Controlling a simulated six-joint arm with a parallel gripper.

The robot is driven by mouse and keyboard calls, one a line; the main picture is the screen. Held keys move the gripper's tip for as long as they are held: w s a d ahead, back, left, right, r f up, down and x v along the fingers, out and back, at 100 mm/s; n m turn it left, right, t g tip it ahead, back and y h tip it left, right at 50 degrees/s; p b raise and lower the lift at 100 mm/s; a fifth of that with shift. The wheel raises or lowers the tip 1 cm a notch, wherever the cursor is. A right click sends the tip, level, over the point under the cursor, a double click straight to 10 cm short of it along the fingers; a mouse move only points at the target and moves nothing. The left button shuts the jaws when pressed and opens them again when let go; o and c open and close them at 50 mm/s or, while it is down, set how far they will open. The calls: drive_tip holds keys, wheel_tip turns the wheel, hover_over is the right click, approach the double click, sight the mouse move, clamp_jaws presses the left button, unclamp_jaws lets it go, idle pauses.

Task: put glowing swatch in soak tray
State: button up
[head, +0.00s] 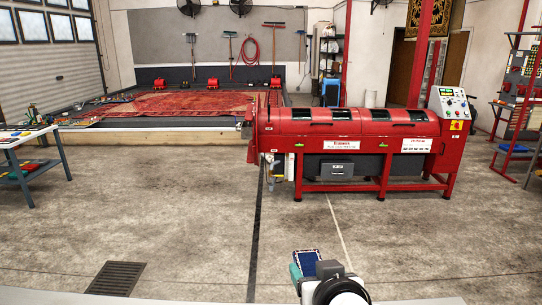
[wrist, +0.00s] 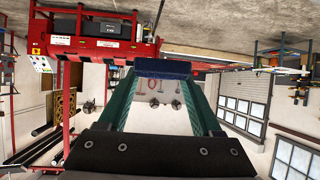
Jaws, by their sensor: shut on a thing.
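My gripper (wrist: 161,74) has green fingers and is shut on a dark blue swatch (wrist: 163,68), which spans the fingertips in the wrist view. In the head view my gripper (head: 308,265) is at the bottom centre, held over the floor. The blue swatch (head: 329,269) shows there with a pale edge, partly hidden by my wrist. I cannot see a glow on it. I cannot make out a soak tray for certain in either view.
A table (head: 18,138) with colourful pieces on top and a lower shelf stands at the left. A red machine (head: 345,150) stands ahead, beside a wash pit with a red rug (head: 185,103). A floor drain (head: 116,278) lies front left. The floor between is clear.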

drive_tip(key=shift+s+d+r+m+h, duration=0.2)
drive_tip(key=shift+s+d, duration=0.05)
drive_tip(key=shift+d, duration=0.25)
drive_tip(key=shift+s+d+r+m+h, duration=0.15)
drive_tip(key=shift+s+d+m+h, duration=0.05)
drive_tip(key=shift+d, duration=0.35)
drive_tip(key=shift+s+d+r+m+h, duration=0.2)
drive_tip(key=shift+s+d, duration=0.05)
drive_tip(key=shift+d, duration=0.25)
drive_tip(key=shift+a, duration=0.1)
